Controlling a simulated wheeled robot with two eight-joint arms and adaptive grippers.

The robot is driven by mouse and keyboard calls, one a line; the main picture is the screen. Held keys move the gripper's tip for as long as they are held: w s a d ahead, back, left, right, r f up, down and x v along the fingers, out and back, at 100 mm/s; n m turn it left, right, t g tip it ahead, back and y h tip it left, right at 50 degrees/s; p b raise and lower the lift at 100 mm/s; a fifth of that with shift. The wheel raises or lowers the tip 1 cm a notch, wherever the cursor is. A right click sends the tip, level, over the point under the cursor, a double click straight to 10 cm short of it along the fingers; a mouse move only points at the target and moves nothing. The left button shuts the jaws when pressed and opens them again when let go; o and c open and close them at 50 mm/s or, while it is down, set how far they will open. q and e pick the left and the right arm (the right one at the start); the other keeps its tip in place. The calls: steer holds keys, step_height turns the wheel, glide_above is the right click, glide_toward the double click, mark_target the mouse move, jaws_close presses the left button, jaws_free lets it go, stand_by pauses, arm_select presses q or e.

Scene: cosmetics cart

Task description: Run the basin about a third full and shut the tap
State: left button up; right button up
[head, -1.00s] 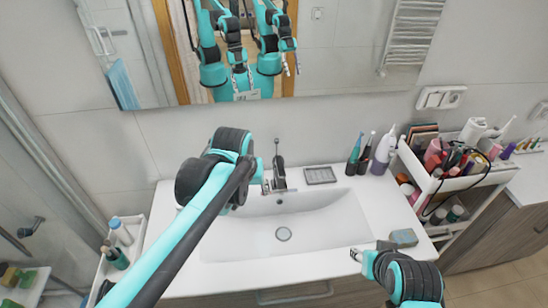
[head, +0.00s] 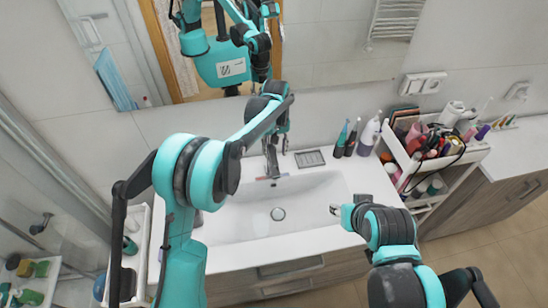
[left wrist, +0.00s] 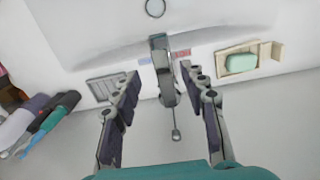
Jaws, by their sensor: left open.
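The white basin (head: 318,202) is set into the counter. I see no standing water. The metal tap (head: 271,162) stands at the basin's back edge, and its lever is partly hidden by my gripper. In the left wrist view the tap (left wrist: 163,72) lies between my open left fingers (left wrist: 160,92), with a gap on each side. My left gripper (head: 279,140) is above the tap. My right gripper (head: 334,210) hangs over the basin's right side; its jaws are too small to tell.
A grey ribbed tray (head: 310,158) lies right of the tap, with bottles (head: 368,134) beyond it. A crowded cart (head: 436,150) stands at the right. Green soap (left wrist: 242,62) in a wooden dish shows in the left wrist view. A mirror (head: 330,60) hangs behind the tap.

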mark_target(275, 161)
arm_select(q)
step_height(275, 161, down, 5)
steer(key=shift+f, duration=0.15)
jaws_close()
